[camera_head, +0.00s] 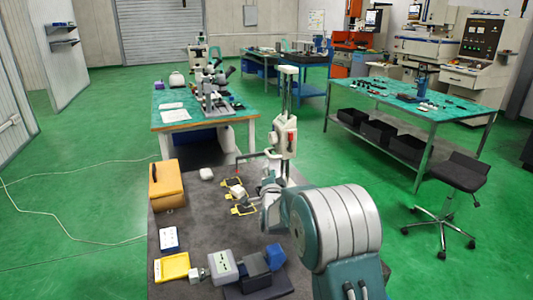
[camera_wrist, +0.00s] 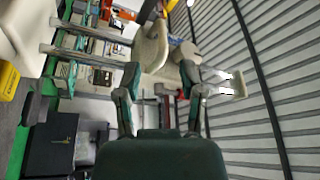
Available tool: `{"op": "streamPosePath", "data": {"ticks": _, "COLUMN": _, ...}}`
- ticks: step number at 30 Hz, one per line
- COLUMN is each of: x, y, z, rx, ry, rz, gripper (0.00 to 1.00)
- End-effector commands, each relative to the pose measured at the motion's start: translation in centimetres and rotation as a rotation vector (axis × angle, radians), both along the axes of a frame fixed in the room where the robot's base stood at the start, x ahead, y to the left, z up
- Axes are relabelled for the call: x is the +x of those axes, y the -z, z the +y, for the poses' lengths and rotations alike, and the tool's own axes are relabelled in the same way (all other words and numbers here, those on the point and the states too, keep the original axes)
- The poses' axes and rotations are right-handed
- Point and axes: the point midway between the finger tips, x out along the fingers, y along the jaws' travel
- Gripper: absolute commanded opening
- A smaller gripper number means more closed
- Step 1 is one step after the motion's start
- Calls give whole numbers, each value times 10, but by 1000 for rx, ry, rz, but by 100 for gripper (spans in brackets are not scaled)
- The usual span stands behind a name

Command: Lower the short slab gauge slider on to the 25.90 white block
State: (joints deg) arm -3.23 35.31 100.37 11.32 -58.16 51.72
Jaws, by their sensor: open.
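A tall gauge (camera_head: 289,90) with a pale column stands on the grey table, right of its middle.
On the grey table (camera_head: 190,222) stand an orange case (camera_head: 167,186), a yellow tray (camera_head: 172,267), a grey boxed device (camera_head: 222,264) and a blue block (camera_head: 276,257). A microscope bench (camera_head: 175,116) lies behind. A stool (camera_head: 455,174) stands right, on open green floor.

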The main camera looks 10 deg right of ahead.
Motion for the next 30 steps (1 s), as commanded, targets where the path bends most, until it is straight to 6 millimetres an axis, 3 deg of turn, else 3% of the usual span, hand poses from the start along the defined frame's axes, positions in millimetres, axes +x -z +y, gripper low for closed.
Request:
{"op": "streamPosePath", "data": {"ticks": 18, "x": 67, "y": -13, "z": -8, "rx": 1, "ry": 0, "rz": -1, "gripper": 51}}
{"op": "streamPosePath", "data": {"ticks": 30, "x": 73, "y": -15, "z": -8, "rx": 0, "ry": 0, "rz": 0, "gripper": 51}}
